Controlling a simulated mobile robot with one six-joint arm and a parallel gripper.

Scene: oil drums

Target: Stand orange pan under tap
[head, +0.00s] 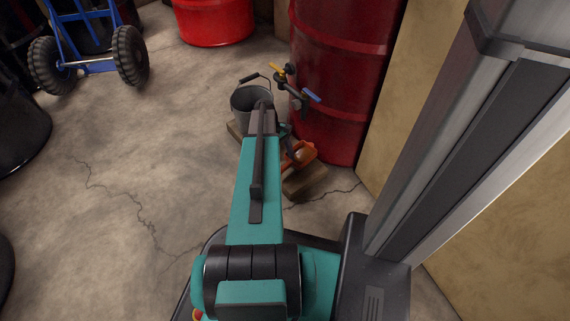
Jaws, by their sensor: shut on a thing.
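The orange pan (303,152) shows in the head view just right of my arm's far end, in front of the red drum; my arm hides part of it. My gripper (288,141) is at the pan's left side and shut on it; its fingers are small and partly covered by the arm. The tap (292,88), with a yellow and a blue lever, sticks out from the red drum (338,95), farther back and higher in the picture than the pan. Whether the pan touches the wood below it I cannot tell.
A grey bucket (247,100) stands left of the tap, close behind my arm. A wooden block (305,184) lies below the pan. A tan wall (413,110) closes the right side. A blue hand truck (85,66) stands far left; the floor left of my arm is clear.

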